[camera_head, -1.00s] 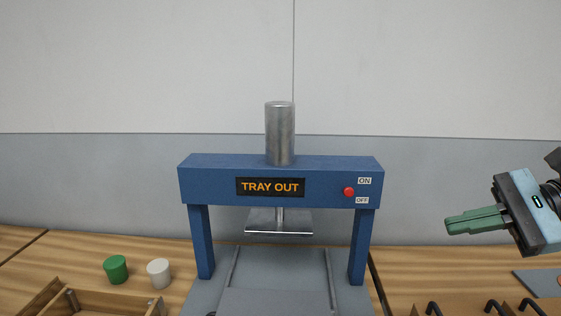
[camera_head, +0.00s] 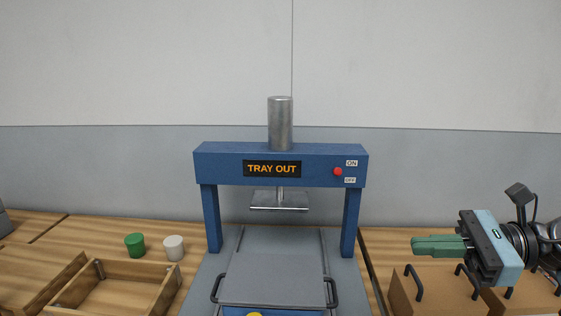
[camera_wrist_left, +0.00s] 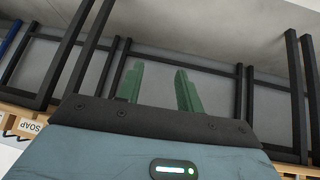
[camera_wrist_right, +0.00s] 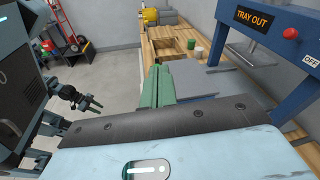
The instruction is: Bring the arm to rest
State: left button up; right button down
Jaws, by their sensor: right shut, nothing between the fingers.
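My right gripper (camera_head: 437,245) is at the right of the head view, with its green fingers together and pointing left. It is right of the blue press (camera_head: 222,166), apart from it and above the boxes. The right wrist view also shows its shut, empty fingers (camera_wrist_right: 158,86).
The press reads "TRAY OUT" and has a red knob (camera_head: 338,171). Its grey tray (camera_head: 270,274) lies at the front. A green cup (camera_head: 135,245), a white cup (camera_head: 174,247) and a wooden box (camera_head: 159,304) are at left. Cardboard boxes (camera_head: 404,302) are at right.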

jog(key=s+f+n+t+h+p, duration=0.1)
jog(key=s+f+n+t+h, duration=0.3)
jog(key=f+n, duration=0.65)
jog(key=a+f+n+t+h+p, duration=0.15)
jog(key=f+n+t, duration=0.45)
jog(key=n, duration=0.7)
jog(key=s+f+n+t+h, duration=0.35)
jog(key=f+n, duration=0.55)
jog(key=n, duration=0.3)
pick_arm(q)
jog(key=shift+t, duration=0.6)
jog(key=w+r, duration=0.1)
jog(key=w+r+p, duration=0.1)
jog(key=r, duration=0.1)
jog(key=w+r, duration=0.1)
jog(key=r, duration=0.1)
jog(key=shift+a, duration=0.3)
pick_arm(e)
jog(key=s+a+f+m+g+h, duration=0.1)
jog(key=s+f+m+g+h, duration=0.4)
jog(key=s+f+m, duration=1)
jog(key=s+f+g, duration=0.3)
jog(key=s+f, duration=0.1)
jog(key=s, duration=0.4)
jog(key=shift+s+f, duration=0.2)
jog(key=shift+f, duration=0.15)
jog(key=shift+a, duration=0.1)
pick_arm(q)
jog(key=shift+d, duration=0.1)
